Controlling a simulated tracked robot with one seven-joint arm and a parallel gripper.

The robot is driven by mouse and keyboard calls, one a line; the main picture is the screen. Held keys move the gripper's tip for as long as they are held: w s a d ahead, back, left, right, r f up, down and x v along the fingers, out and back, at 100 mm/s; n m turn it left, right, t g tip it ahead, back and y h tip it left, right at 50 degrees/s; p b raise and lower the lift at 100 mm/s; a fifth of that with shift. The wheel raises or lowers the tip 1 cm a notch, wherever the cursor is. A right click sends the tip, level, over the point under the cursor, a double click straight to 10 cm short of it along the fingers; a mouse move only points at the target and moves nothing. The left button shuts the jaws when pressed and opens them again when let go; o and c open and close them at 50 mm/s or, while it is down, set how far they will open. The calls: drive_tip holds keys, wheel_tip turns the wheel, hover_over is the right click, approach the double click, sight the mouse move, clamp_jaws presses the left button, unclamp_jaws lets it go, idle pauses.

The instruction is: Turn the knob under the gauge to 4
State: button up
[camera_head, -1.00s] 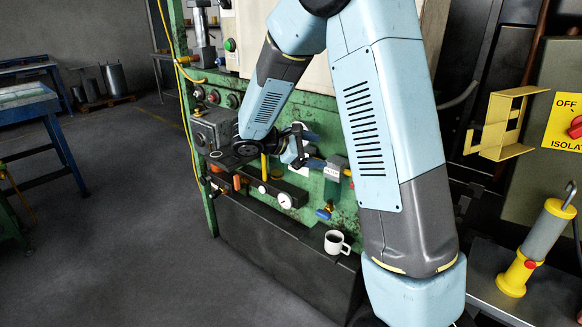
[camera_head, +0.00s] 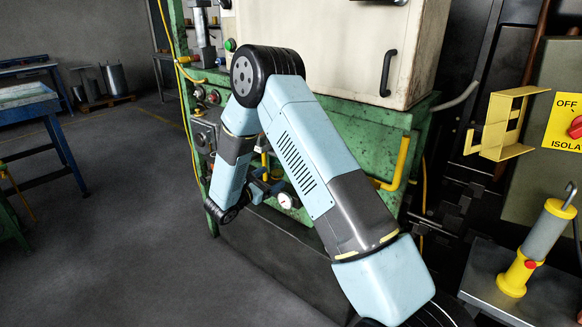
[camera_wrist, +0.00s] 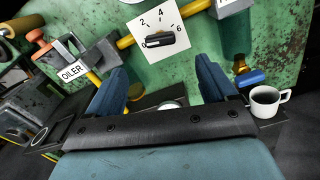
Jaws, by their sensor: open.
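The black knob (camera_wrist: 160,40) sits on a white plate marked 2, 4 and 6 (camera_wrist: 178,20) on the green panel. It lies nearly level below the numbers, with a pale mark near its left end; its exact setting is hard to tell. My gripper (camera_wrist: 160,66) is open and empty, its two blue fingers apart, with the knob showing beyond and between the fingertips. In the head view my gripper (camera_head: 262,187) is at the machine front, and my arm hides the knob. A round white gauge (camera_head: 286,200) shows beside it; a pale round face (camera_wrist: 170,104) is partly hidden behind my gripper.
An orange-topped part (camera_wrist: 38,40) and an OILER label (camera_wrist: 72,73) are at left in the wrist view. A blue-handled valve (camera_wrist: 250,77) and a white cup of dark liquid (camera_wrist: 266,100) are at right. A yellow handle (camera_head: 400,165) juts from the machine.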

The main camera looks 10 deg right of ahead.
drive_tip(key=x, duration=1.2)
drive_tip(key=shift+w+d, duration=0.2)
drive_tip(key=shift+d, duration=0.1)
drive_tip(key=shift+c, duration=0.5)
